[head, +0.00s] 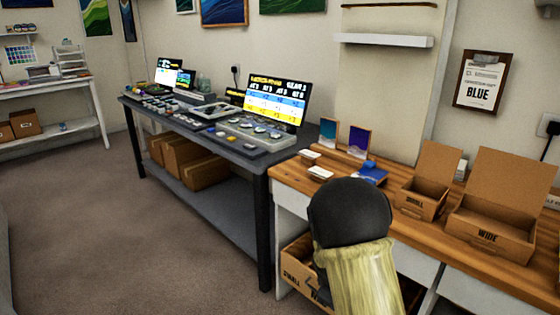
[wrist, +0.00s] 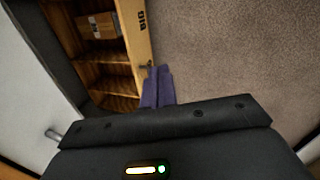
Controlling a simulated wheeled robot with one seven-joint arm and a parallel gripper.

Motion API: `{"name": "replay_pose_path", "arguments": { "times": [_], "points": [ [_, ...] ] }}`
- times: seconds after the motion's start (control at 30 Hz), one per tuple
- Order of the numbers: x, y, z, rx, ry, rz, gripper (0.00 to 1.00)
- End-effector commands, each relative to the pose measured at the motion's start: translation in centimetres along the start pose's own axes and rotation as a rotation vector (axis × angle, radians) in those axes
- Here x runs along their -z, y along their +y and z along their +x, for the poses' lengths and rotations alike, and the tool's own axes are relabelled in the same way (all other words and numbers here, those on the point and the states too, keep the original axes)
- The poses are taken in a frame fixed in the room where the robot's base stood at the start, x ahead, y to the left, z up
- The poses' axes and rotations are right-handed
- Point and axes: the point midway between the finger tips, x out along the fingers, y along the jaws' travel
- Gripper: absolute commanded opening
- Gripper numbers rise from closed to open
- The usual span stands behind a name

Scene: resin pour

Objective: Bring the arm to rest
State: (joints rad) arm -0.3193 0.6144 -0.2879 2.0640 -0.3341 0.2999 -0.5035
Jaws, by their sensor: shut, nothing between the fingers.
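My arm (head: 350,225) rises in the lower right of the head view, in front of the wooden bench. Its dark rounded part and pale yellow sleeve cover part of the bench front. My gripper (wrist: 157,72) shows in the wrist view as two purple fingers pressed together, with nothing between them. It points over the brown carpet (wrist: 225,55), beside the edge of a wooden shelf unit (wrist: 137,40). I cannot tell whether the fingers touch the shelf edge. In the head view the fingers are not clearly seen.
The wooden bench (head: 412,226) carries open cartons marked SMALL (head: 420,197) and WIDE (head: 492,233). A dark workbench (head: 200,122) with screens stands left of it, with cardboard boxes (head: 205,172) below. A small carton (wrist: 97,25) sits in the shelf unit. The carpet at left is clear.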

Motion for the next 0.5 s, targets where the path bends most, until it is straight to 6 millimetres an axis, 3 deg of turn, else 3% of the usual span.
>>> {"name": "replay_pose_path", "arguments": {
  "times": [0.03,0.3,0.5],
  "points": [
    [-1.1,-0.5,-1.5,0.02,0.019,0.084,0.0],
    [-5.7,-4.5,-7.8,0.125,0.086,0.491,0.0],
    [-8.5,-7.5,-11.1,0.176,0.109,0.716,0.0]
  ]
}}
